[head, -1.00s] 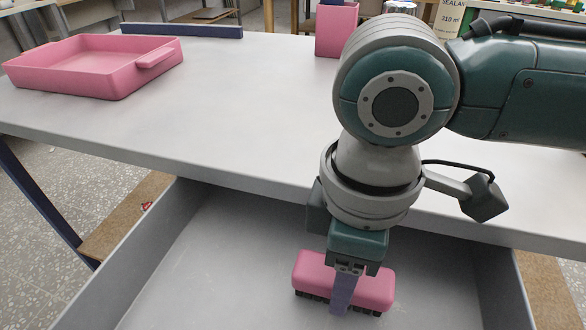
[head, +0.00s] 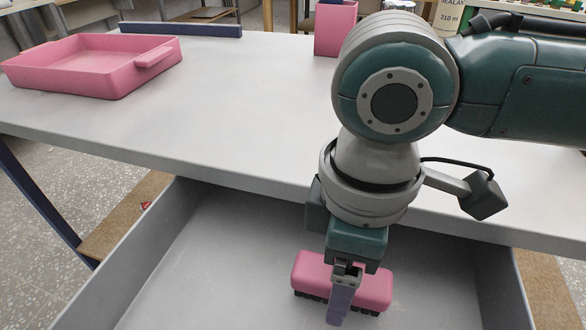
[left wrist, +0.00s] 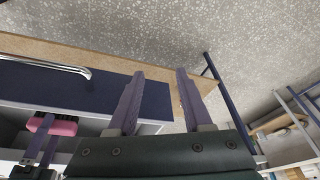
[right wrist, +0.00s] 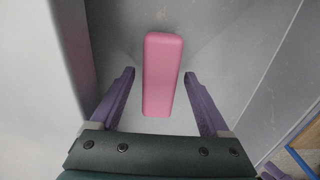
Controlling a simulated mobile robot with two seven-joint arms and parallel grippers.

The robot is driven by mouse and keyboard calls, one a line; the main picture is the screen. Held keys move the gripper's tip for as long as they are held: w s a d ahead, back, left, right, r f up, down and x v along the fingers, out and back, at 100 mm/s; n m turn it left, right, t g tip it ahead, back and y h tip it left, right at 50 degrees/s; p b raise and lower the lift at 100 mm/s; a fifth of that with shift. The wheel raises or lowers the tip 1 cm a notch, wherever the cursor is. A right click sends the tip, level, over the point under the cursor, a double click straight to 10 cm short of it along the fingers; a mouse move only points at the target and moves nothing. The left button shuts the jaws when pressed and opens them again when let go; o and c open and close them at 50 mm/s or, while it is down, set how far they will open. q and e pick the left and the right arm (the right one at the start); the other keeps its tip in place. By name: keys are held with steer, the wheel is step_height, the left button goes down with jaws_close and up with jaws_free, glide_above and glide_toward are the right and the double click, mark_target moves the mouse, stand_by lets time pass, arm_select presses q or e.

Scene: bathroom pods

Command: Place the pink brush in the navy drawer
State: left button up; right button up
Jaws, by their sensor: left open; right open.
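The pink brush (head: 372,287) is inside the open drawer, bristles down, and appears to rest on its grey floor (head: 235,265). The drawer's navy front (left wrist: 90,90) with its metal handle shows in the left wrist view, where the brush (left wrist: 62,127) is also visible. My right gripper (head: 342,300) is low in the drawer at the brush. In the right wrist view my right gripper (right wrist: 159,72) is open, its fingers on either side of the brush (right wrist: 162,75) with a gap at each side. My left gripper (left wrist: 160,73) is open and empty, outside the drawer.
The grey tabletop (head: 230,110) lies above and behind the drawer. On it are a pink tray (head: 100,75), a navy bar (head: 185,29) and a pink cup (head: 335,32). The drawer's left wall (head: 130,265) stands clear of my right gripper.

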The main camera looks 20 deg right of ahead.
step_height(320, 180, up, 11)
steer(key=p, duration=0.4)
steer(key=s+a+f+y, duration=0.1)
steer(key=s+a+y, duration=0.2)
steer(key=a, duration=0.3)
steer(key=s+d+f+m+t+h, duration=0.2)
steer(key=s+d+m, duration=0.6)
steer(key=d, duration=0.4)
steer(key=shift+d+f+m+t+h, duration=0.35)
steer(key=shift+f+m+t, duration=0.25)
steer(key=shift+f+t, duration=0.2)
steer(key=shift+r, duration=0.1)
